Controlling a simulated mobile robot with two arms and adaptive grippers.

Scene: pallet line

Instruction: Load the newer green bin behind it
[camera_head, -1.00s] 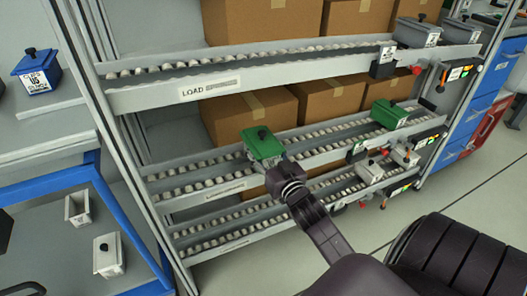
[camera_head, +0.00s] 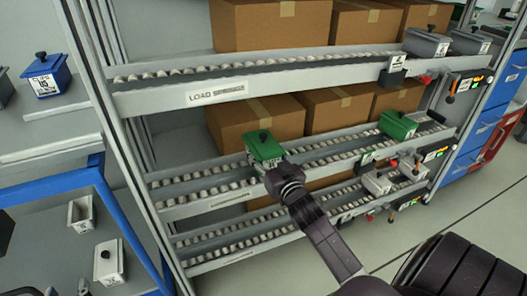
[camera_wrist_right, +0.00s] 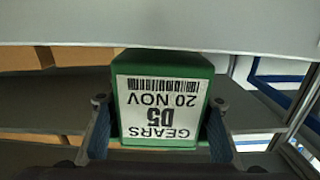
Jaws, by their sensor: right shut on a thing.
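A green bin (camera_head: 264,147) with a black knob is in my right gripper (camera_head: 284,178), over the left part of the middle roller lane (camera_head: 212,190). The right wrist view shows this bin (camera_wrist_right: 196,70) between the two fingers of the right gripper (camera_wrist_right: 160,128). Its upside-down label (camera_wrist_right: 158,105) reads GEARS D5 20 NOV. Whether the bin touches the rollers cannot be told. A second green bin (camera_head: 398,125) sits towards the right end of the same lane; its label is hidden. Dark parts at the bottom left edge may be my left gripper (camera_head: 68,289); its jaws are unclear.
The top lane (camera_head: 160,98) is labelled LOAD and has grey bins (camera_head: 425,45) at its right end. Brown boxes (camera_head: 260,122) stand behind the lanes. White bins (camera_head: 380,181) sit low at right. A blue bin (camera_head: 48,75) and a blue-framed cart (camera_head: 60,183) stand at left.

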